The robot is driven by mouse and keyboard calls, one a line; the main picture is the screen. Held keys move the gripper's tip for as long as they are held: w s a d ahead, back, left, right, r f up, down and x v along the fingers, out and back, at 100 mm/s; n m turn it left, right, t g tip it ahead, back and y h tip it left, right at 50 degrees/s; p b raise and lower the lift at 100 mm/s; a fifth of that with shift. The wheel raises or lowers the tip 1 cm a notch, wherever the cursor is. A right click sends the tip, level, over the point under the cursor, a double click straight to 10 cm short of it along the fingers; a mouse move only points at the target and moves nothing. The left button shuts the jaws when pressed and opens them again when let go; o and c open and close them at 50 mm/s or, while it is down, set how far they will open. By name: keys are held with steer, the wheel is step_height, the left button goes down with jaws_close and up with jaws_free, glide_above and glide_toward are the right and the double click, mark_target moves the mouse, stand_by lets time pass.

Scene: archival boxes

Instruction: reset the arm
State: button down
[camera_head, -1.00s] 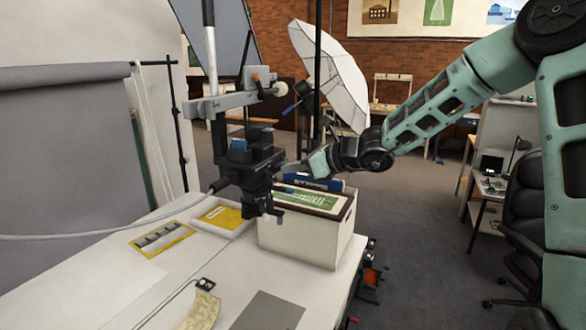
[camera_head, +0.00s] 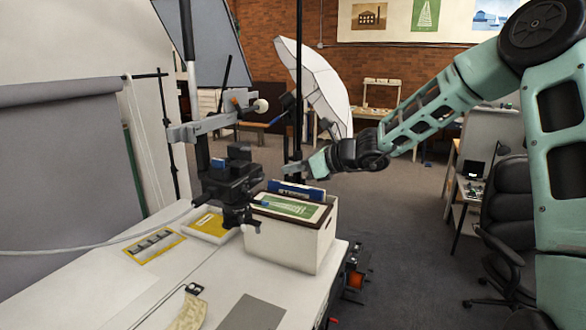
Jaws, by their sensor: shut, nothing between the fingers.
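My gripper (camera_head: 293,169) is at the end of my green arm, which reaches in from the right. It is above and behind the white archival box (camera_head: 297,240), apart from it, close to the dark camera stand in the picture. The fingers are small here and look shut and empty. The box stands on the white table and holds a green picture (camera_head: 290,207) on top and a blue item (camera_head: 297,190) at its back.
A black camera on a stand (camera_head: 232,182) stands left of the box. A yellow folder in a tray (camera_head: 211,227), a yellow-framed strip (camera_head: 154,245) and a grey card (camera_head: 252,313) lie on the table (camera_head: 120,300). A white umbrella (camera_head: 318,88) and an office chair (camera_head: 505,220) stand beyond.

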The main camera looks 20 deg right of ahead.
steer(key=s+a+f+n+g+b, duration=0.45)
steer(key=s+a+f+n, duration=0.3)
steer(key=s+a, duration=0.25)
steer(key=s+a+f+n+g+b, duration=0.4)
steer(key=s+a+f+n+g, duration=0.15)
steer(key=s+a+n, duration=0.4)
steer(key=s+d+f+n+h+b, duration=0.1)
steer(key=s+f+n+h+b, duration=0.3)
steer(key=s+n, duration=0.5)
steer(key=s+d+f+n+h+b, duration=0.2)
steer(key=s+f+n+h+b, duration=0.2)
steer(key=s+f+n, duration=0.3)
steer(key=s+n+b, duration=0.1)
steer(key=s+n, duration=0.1)
steer(key=s, duration=0.3)
steer(key=shift+s+d+f+n, duration=0.2)
steer(key=shift+s+n, duration=0.1)
steer(key=shift+s, duration=0.1)
steer(key=c, duration=2.1)
jaws_free()
steer(key=shift+c, duration=0.2)
